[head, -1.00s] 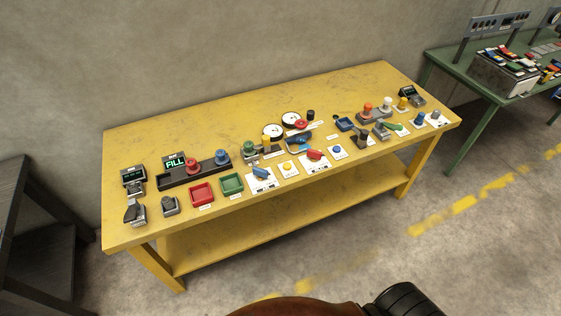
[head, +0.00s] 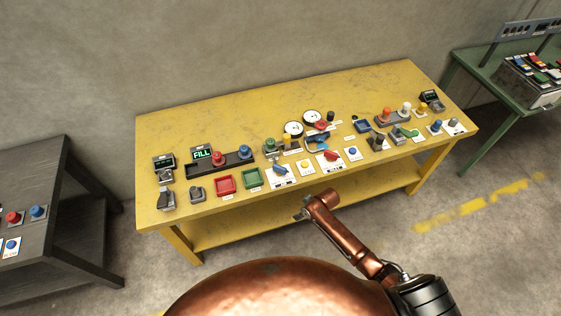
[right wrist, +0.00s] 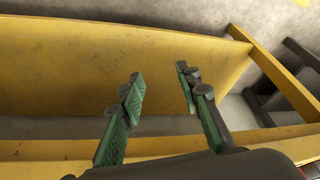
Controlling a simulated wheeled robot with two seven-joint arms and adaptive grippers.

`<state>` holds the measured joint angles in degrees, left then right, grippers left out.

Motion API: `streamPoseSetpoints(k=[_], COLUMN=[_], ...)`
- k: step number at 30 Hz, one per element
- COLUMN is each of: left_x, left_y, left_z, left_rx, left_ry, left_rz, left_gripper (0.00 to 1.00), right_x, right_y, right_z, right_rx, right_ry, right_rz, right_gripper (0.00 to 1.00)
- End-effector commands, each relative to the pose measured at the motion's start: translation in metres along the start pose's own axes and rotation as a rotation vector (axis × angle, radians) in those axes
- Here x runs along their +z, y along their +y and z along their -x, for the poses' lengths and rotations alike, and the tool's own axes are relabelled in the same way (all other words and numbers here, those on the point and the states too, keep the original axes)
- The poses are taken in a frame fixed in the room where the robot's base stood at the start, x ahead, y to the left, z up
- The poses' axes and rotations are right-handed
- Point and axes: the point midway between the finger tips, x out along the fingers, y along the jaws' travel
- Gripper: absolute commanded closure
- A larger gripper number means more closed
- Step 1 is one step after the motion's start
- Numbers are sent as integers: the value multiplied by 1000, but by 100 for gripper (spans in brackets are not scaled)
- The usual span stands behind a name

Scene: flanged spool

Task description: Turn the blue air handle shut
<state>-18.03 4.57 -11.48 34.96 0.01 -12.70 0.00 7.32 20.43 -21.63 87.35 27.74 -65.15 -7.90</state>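A blue handle (head: 281,171) sits on a white plate near the front edge of the yellow table (head: 200,130), left of a yellow button. It lies slanted across its plate; the label is too small to read. A second dark blue lever (head: 318,138) is farther back, below the gauges. My right gripper (head: 303,212) is in front of the table's front edge, apart from the handle. In the right wrist view its two green-padded fingers (right wrist: 160,95) are spread with nothing between them. The handle is outside that view. My left gripper is not in view.
A red handle (head: 331,155) and a yellow button (head: 306,168) stand beside the blue handle. The table's lower shelf (right wrist: 130,65) shows in the wrist view. The back of the tabletop is clear.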

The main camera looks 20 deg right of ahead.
Motion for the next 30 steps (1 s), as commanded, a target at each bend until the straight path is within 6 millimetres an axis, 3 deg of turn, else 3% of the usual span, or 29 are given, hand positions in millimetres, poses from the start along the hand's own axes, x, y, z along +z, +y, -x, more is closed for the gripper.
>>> streamPoseSetpoints(k=[1,3,6,8,15,19,30], left_x=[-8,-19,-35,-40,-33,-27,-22], left_y=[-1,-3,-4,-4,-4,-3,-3], left_z=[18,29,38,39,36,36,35], left_rx=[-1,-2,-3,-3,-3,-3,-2], left_ry=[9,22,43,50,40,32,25], left_rz=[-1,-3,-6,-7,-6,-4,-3], left_gripper=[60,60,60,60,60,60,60], right_x=[-50,-95,-140,-158,-208,-218,-219], right_y=[-3,-12,-17,-12,25,33,30], right_z=[43,82,121,130,145,147,96], right_rx=[-16,-44,-70,-77,-69,-68,-67], right_ry=[19,24,14,8,4,6,6], right_rz=[71,160,260,292,324,325,323], right_gripper=[69,69,69,69,69,69,69])
